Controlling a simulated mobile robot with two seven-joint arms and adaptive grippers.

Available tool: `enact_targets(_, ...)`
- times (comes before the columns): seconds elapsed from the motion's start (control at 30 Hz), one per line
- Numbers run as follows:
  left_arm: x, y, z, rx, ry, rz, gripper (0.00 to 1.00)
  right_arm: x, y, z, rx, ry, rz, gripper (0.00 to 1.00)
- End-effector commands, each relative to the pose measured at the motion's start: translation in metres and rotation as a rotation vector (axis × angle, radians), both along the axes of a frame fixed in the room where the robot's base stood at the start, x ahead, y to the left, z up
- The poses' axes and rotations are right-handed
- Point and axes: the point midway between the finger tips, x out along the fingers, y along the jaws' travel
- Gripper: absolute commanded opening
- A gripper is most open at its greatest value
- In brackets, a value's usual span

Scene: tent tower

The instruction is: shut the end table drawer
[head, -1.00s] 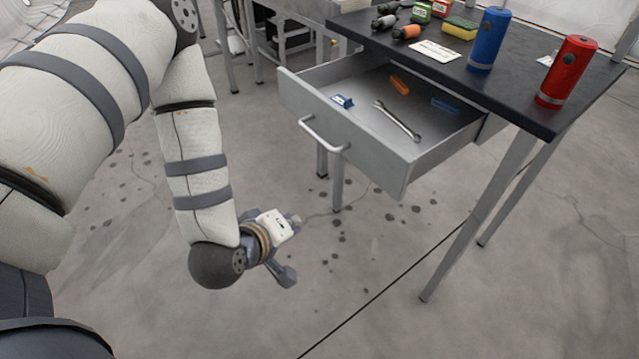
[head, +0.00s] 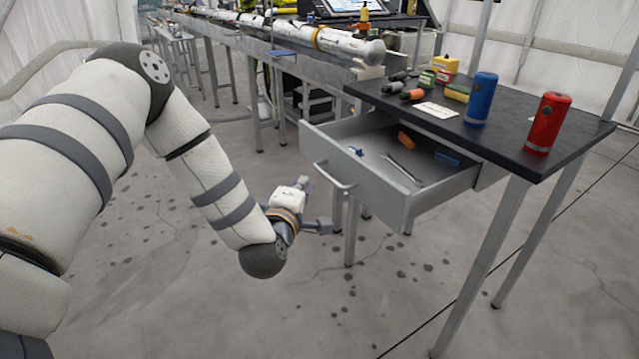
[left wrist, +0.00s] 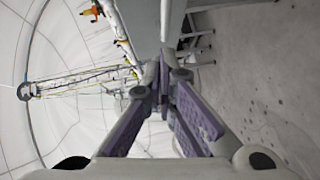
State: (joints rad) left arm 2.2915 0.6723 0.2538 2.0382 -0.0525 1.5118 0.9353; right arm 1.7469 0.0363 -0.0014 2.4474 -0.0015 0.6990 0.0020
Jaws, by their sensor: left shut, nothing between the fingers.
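The end table drawer (head: 375,190) is grey and pulled well out from under the black table top (head: 480,122). Its curved metal handle (head: 333,176) is on the front panel facing left. My right gripper is out of view.
The drawer holds a wrench (head: 404,170), an orange item (head: 406,140) and blue items. A blue cylinder (head: 481,99) and a red cylinder (head: 547,124) stand on the table. A long bench (head: 240,40) runs behind. The floor left of the table is open.

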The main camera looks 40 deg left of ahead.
Motion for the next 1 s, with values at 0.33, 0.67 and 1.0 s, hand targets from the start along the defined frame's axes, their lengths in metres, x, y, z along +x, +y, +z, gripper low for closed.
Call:
enact_targets(0.33,0.044,-0.009,-0.011,-0.001,0.003,-0.001,0.0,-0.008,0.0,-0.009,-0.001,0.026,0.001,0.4)
enact_targets(0.67,0.046,-0.011,-0.01,-0.001,0.001,-0.001,0.0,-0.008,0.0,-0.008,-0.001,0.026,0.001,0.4)
enact_targets(1.0,0.068,-0.02,-0.014,0.0,0.004,-0.002,0.0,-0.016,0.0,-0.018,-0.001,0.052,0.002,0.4)
